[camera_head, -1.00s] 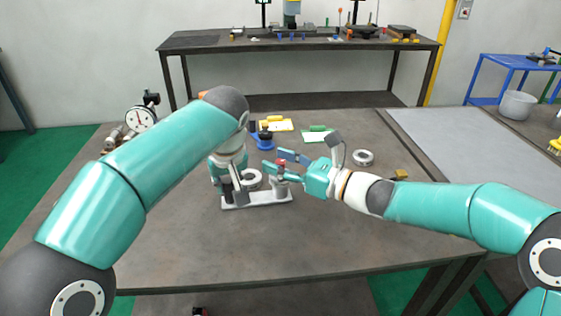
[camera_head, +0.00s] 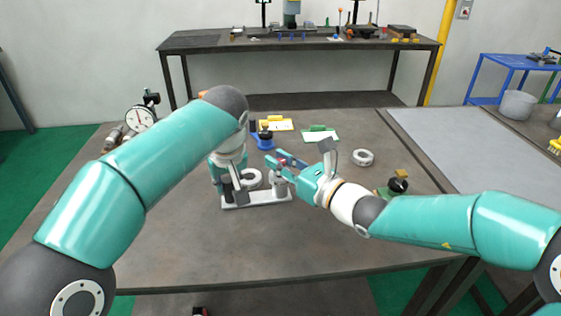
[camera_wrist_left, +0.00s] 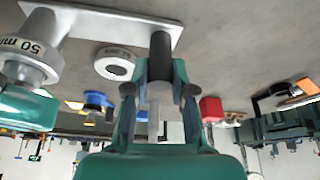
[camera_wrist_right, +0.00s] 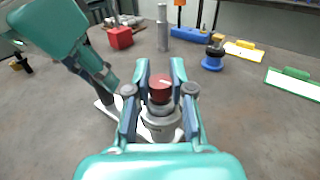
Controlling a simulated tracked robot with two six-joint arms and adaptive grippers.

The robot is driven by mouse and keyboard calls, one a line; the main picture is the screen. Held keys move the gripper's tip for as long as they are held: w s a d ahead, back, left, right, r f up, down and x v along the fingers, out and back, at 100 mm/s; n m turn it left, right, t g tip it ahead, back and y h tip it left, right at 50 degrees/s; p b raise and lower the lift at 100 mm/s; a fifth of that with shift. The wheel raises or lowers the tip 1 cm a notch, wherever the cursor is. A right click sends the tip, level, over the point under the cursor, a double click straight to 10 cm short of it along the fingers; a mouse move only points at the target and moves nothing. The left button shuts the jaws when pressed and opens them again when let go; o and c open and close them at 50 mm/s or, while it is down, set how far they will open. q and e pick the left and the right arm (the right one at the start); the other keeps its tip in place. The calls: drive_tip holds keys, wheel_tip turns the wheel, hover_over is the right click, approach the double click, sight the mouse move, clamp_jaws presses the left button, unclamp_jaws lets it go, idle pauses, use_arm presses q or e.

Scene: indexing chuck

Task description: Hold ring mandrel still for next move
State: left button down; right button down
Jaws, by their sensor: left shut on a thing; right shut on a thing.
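A white base plate (camera_head: 262,198) carries a dark upright post (camera_wrist_left: 160,48), a pale ring-shaped piece (camera_head: 251,178) and a stepped grey piece with a red top (camera_wrist_right: 159,88), seemingly the ring mandrel. In the left wrist view a grey part marked "50 mm" (camera_wrist_left: 36,45) stands on the plate. My left gripper (camera_wrist_left: 160,92) is shut on the dark post at the plate's left end. My right gripper (camera_wrist_right: 160,88) is shut around the red top of the mandrel, which stands upright. The fingers partly hide both held pieces.
A loose grey ring (camera_head: 362,158) lies right of my right gripper, with a green piece with a black knob (camera_head: 397,184) nearby. A blue fixture (camera_head: 263,141) and a green-edged card (camera_head: 320,136) lie behind. The dial gauge (camera_head: 141,117) stands back left. The front table is clear.

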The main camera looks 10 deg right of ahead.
drive_tip(key=shift+r+m+t+h, duration=0.15)
drive_tip(key=shift+m+t+h, duration=0.7)
drive_tip(key=shift+h, duration=0.35)
drive_tip(key=c, duration=1)
unclamp_jaws()
drive_tip(key=shift+s+d, duration=0.15)
drive_tip(key=v, duration=1.1)
drive_tip(key=shift+s+d, duration=0.15)
drive_tip(key=shift+s, duration=0.2)
